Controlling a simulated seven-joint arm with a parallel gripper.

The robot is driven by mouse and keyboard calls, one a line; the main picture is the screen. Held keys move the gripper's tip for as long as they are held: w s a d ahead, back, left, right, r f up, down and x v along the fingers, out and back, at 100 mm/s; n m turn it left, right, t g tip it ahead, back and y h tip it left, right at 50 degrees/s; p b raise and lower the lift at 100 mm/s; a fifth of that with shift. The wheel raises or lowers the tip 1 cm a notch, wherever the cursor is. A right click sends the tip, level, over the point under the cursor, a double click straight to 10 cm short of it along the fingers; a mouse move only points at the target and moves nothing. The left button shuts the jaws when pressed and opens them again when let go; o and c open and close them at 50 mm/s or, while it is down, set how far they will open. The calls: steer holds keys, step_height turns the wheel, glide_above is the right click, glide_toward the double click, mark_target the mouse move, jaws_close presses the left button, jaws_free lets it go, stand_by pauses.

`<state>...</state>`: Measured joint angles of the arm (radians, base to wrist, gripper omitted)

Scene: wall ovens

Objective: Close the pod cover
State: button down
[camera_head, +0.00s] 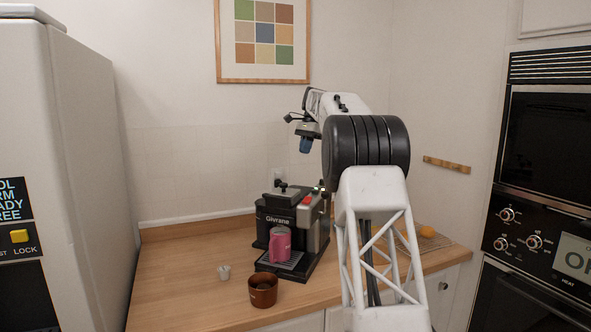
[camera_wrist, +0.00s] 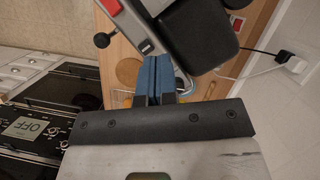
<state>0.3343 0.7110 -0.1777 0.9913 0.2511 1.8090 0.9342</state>
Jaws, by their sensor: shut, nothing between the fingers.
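The black and grey coffee machine (camera_head: 291,219), labelled Givrane, stands on the wooden counter. A grey block with a black knob (camera_head: 282,186) is on its top and seems to be the pod cover; I cannot tell its angle. My gripper (camera_head: 305,145) is shut and empty, in the air above the machine's top right. In the wrist view its blue fingers (camera_wrist: 158,75) are together, close in the picture to a black rounded block (camera_wrist: 200,28); contact cannot be told. A grey strip with a red button (camera_wrist: 109,7) lies to the left, with a black knob (camera_wrist: 102,40) beside it.
A pink mug (camera_head: 280,245) stands on the machine's drip tray. An orange fruit (camera_head: 427,231) lies on a rack at right.

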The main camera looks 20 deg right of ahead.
glide_toward(288, 192)
steer(key=d+f, duration=0.1)
steer(key=w+f, duration=0.1)
steer(key=d+f, duration=0.1)
steer(key=shift+w+d+f, duration=0.3)
steer(key=shift+w+f, duration=0.1)
steer(key=shift+s+a+f, duration=0.1)
steer(key=shift+s+a, duration=0.1)
steer(key=shift+a, duration=0.3)
steer(key=shift+s+a+f, duration=0.1)
steer(key=shift+s+a, duration=0.05)
steer(key=shift+a, duration=0.35)
steer(key=shift+s+a+f, duration=0.1)
steer(key=shift+s+a, duration=0.05)
steer(key=shift+a, duration=0.3)
steer(key=shift+s+a+f, duration=0.1)
steer(key=shift+s+a, duration=0.05)
steer(key=shift+a, duration=0.3)
steer(key=shift+s+a, duration=0.6)
steer(key=shift+a, duration=0.15)
steer(key=shift+s+a+f, duration=0.1)
steer(key=shift+s+a, duration=0.15)
steer(key=shift+f, duration=0.1)
